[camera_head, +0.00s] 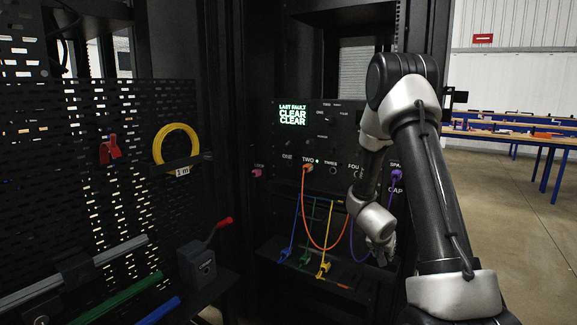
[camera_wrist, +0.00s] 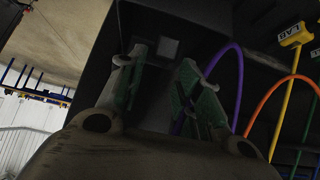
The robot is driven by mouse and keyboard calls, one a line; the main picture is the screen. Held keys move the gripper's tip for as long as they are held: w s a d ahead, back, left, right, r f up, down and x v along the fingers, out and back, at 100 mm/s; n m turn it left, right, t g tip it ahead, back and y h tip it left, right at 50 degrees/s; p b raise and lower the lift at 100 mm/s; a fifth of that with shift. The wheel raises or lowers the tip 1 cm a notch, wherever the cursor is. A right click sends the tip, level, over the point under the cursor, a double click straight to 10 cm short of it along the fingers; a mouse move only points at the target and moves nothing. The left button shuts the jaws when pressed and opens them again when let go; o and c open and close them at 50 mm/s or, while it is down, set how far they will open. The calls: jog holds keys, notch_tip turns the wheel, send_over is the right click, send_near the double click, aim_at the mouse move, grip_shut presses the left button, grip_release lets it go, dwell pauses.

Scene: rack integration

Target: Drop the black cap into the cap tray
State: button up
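My gripper (camera_head: 382,252) is low in front of the right part of the rack in the head view. In the wrist view its two green-padded fingers (camera_wrist: 160,66) stand apart, and I make out nothing clamped between them. Beyond the fingertips is a dark boxy surface with a small grey square (camera_wrist: 168,48); I cannot tell whether this is the cap tray or the black cap. I cannot pick out the black cap for certain in either view, as that area is very dark and partly hidden by my arm.
A purple cable (camera_wrist: 232,62) loops close beside the right finger. An orange cable (camera_head: 316,240) hangs from port TWO, with yellow (camera_head: 326,250) and blue (camera_head: 290,245) cables beside it. A pegboard (camera_head: 100,170) with a yellow coil (camera_head: 160,150) stands left.

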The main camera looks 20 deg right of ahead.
jog(key=shift+o, duration=0.6)
jog(key=v, duration=1.2)
jog(key=shift+r, duration=0.1)
